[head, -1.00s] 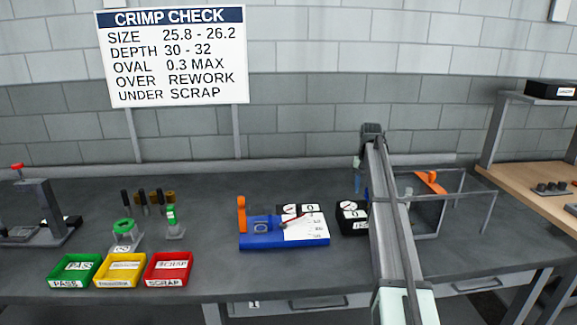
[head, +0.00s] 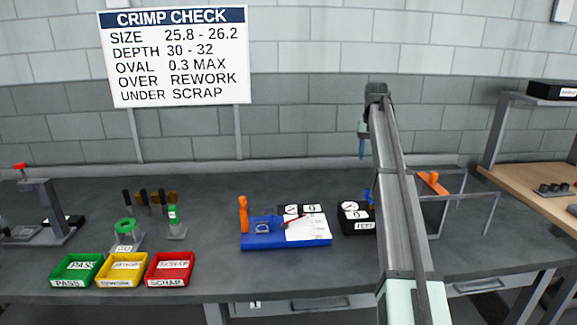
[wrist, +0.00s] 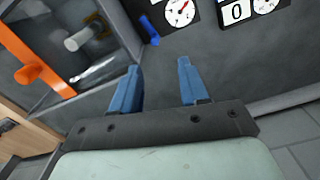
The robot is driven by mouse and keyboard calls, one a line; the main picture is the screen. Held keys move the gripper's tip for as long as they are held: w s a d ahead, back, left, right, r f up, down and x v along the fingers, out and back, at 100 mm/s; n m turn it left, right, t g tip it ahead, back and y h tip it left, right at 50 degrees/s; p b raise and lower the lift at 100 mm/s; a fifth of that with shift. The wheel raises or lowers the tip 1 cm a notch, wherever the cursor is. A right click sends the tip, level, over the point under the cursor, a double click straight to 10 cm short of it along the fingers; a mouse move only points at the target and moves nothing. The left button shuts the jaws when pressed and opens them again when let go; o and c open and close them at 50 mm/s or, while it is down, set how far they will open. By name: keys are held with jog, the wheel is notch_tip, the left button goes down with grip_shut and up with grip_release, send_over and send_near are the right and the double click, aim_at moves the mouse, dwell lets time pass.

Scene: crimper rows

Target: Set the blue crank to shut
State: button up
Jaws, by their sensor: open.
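The blue crank (head: 368,196) shows as a small blue piece beside the black gauge box (head: 357,228), partly hidden behind my arm. In the wrist view the blue crank (wrist: 149,30) is a short slanted bar near the gauge box, beyond my fingertips. I cannot tell its set position. My gripper (head: 362,148) is high above the bench, above and behind the gauge box in the picture. In the wrist view its two blue fingers (wrist: 157,70) are apart with nothing between them, and do not touch the crank.
A clear-walled frame (head: 460,197) with an orange lever (head: 432,182) stands right of my arm. A blue fixture (head: 262,241) with an orange handle (head: 243,214) stands left of the gauge box. Green, yellow and red trays (head: 168,281) lie further left.

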jog(key=w+d+r+n+t+h, duration=0.1)
jog(key=w+d+n+t+h, duration=0.2)
jog(key=w+n+t, duration=0.4)
jog(key=s+a+f+n, duration=0.1)
jog(key=a+f+n, duration=0.2)
jog(key=a, duration=1.2)
jog(key=s+a+f+n+t+y, duration=0.1)
jog(key=a+f+n, duration=0.2)
jog(key=a, duration=1.2)
jog(key=shift+a+f+t, duration=0.15)
jog(key=shift+f+t, duration=0.15)
jog(key=shift+f, duration=0.1)
jog(key=shift+s, duration=0.1)
jog(key=shift+c, duration=0.3)
